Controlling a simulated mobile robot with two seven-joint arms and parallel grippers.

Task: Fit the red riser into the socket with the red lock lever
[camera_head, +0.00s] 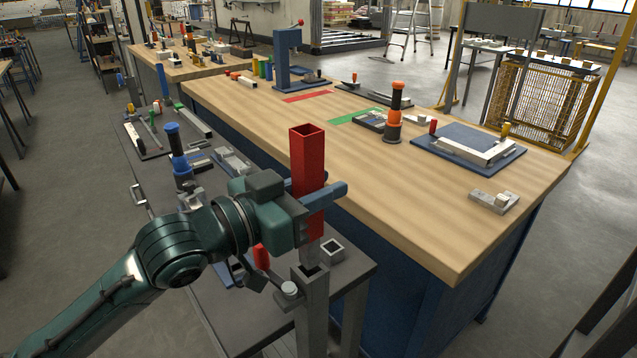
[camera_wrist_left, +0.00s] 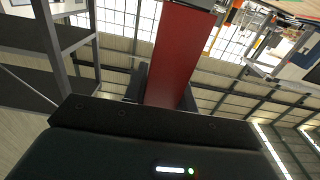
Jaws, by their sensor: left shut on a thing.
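The red riser (camera_head: 307,155) is an upright, hollow square red tube. My left gripper (camera_head: 322,192) is shut on it around its middle, and one blue finger shows in front. In the left wrist view the riser (camera_wrist_left: 180,52) runs up between the dark fingers (camera_wrist_left: 162,88). A narrower grey end (camera_head: 315,248) shows under the red part, close above the open square top of a grey socket post (camera_head: 311,272). I cannot tell whether it has entered. A red lever handle (camera_head: 261,256) stands left of the post, partly behind my wrist. My right gripper is not in view.
A second, short square grey socket (camera_head: 332,249) stands just behind the post on the grey bench (camera_head: 352,268). A silver knob (camera_head: 290,289) juts from the post's left. The wooden table (camera_head: 420,215) lies close to the right. A blue-topped tool (camera_head: 176,150) stands behind my arm.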

